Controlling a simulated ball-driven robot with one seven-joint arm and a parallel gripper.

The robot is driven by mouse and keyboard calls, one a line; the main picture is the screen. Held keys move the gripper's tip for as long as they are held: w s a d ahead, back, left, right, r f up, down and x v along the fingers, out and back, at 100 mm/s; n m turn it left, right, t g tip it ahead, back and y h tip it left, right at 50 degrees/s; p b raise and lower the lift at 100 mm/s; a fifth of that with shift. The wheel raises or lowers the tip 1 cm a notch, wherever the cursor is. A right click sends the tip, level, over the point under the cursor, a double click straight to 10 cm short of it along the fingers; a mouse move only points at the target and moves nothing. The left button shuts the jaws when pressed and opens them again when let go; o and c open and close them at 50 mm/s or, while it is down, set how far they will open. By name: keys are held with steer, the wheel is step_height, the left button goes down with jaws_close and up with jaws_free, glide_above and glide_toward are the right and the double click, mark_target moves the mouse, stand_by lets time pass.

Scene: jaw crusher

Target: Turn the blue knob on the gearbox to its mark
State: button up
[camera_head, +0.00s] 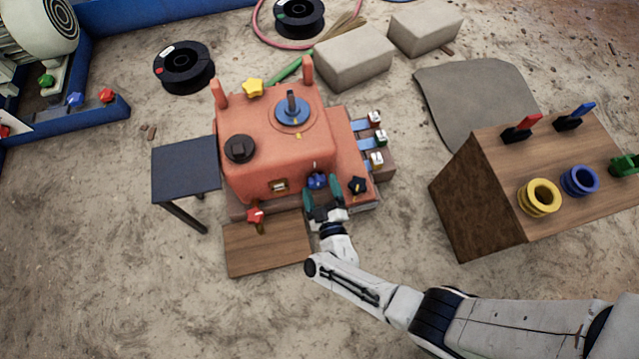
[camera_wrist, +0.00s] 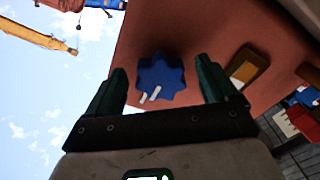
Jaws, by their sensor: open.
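The orange-red gearbox (camera_head: 260,165) stands on the sandy ground. Its blue knob (camera_head: 317,181) is on the near face, right of a small framed window (camera_head: 280,186). My gripper (camera_head: 322,192) is at that face with its jaws on either side of the knob. In the wrist view the lobed blue knob (camera_wrist: 160,78) lies between the open green fingers (camera_wrist: 163,80), with a gap on both sides. Two short white strokes show at the knob's lower edge, side by side and slightly apart. I cannot tell for certain which is on the knob.
A wooden crate (camera_head: 475,195) stands right, a dark table (camera_head: 185,170) left.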

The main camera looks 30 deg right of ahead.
steer(key=p+v, duration=0.1)
steer(key=v, duration=0.8)
steer(key=shift+s+p, duration=0.2)
steer(key=shift+p, duration=0.1)
steer(key=shift+r, duration=0.1)
steer(key=w+a+r+n+g+y, duration=0.2)
steer(key=w+a+r+g+y, duration=0.35)
steer(key=a+y, duration=0.45)
steer(key=s+d+r+m+g+h, duration=0.25)
steer(key=s+d+r+g, duration=0.3)
steer(key=s+d, duration=0.4)
steer(key=s+d+r+m+g+h, duration=0.25)
steer(key=s+d+r+g, duration=0.35)
steer(key=s+d, duration=0.4)
step_height(320, 180, up, 36)
steer(key=m+p, duration=0.1)
steer(key=p, duration=3.4)
steer(key=shift+w+d+r+t, duration=0.2)
steer(key=shift+w+d+t, duration=0.2)
steer(key=shift+w+d, duration=0.05)
